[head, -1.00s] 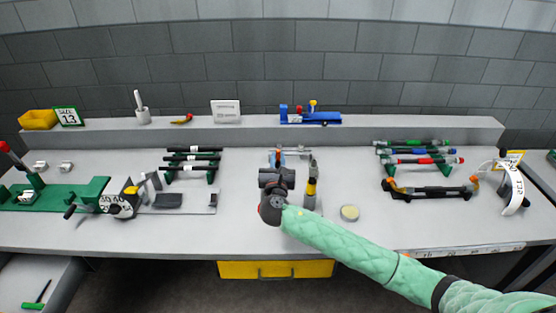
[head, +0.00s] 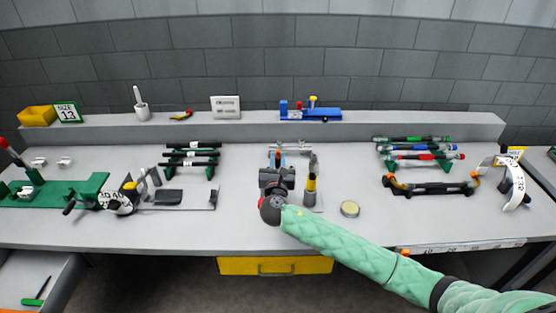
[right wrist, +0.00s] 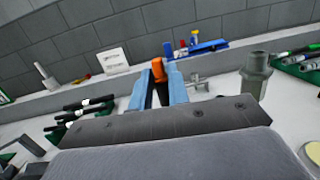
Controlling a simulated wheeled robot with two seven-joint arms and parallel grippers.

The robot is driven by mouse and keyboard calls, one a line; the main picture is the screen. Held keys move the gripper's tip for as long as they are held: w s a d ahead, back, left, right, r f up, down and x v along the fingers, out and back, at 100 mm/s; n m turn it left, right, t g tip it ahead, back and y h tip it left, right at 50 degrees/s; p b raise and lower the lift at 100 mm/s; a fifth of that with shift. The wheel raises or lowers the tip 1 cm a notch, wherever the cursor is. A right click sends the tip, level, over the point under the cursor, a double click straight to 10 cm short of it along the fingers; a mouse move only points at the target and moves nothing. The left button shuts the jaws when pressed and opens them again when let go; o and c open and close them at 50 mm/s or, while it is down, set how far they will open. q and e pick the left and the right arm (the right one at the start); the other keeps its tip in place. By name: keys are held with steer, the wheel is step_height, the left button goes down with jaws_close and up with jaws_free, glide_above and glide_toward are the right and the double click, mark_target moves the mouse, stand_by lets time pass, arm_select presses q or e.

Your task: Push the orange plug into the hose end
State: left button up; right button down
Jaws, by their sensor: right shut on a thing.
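My right gripper (head: 277,160) is over the middle of the bench, with its arm coming in from the lower right. In the right wrist view its two blue fingers (right wrist: 164,88) are shut on the orange plug (right wrist: 141,74), which shows at their tips. In the head view the plug is too small and too hidden by the gripper to tell clearly. A grey metal fixture (right wrist: 200,82) stands just beyond and right of the fingers. I cannot make out the hose end near the plug, or whether the two touch. My left gripper is not in view.
A round tin (head: 350,209) lies farther right. Racks of dark rods (head: 190,161) and colour-banded rods (head: 424,156) stand left and right. A raised shelf (head: 400,122) runs along the back.

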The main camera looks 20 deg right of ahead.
steer(key=shift+f, duration=0.1)
steer(key=c, duration=1.3)
jaws_free()
steer(key=shift+o, duration=0.2)
steer(key=shift+s+a+f, duration=0.1)
steer(key=shift+s+f, duration=0.1)
steer(key=shift+s, duration=0.1)
arm_select(q)
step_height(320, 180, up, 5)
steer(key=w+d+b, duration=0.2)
steer(key=b, duration=0.1)
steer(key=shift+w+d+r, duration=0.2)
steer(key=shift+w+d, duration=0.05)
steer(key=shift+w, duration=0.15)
arm_select(e)
steer(key=r+v, duration=0.1)
steer(key=v, duration=0.6)
steer(key=shift+f, duration=0.4)
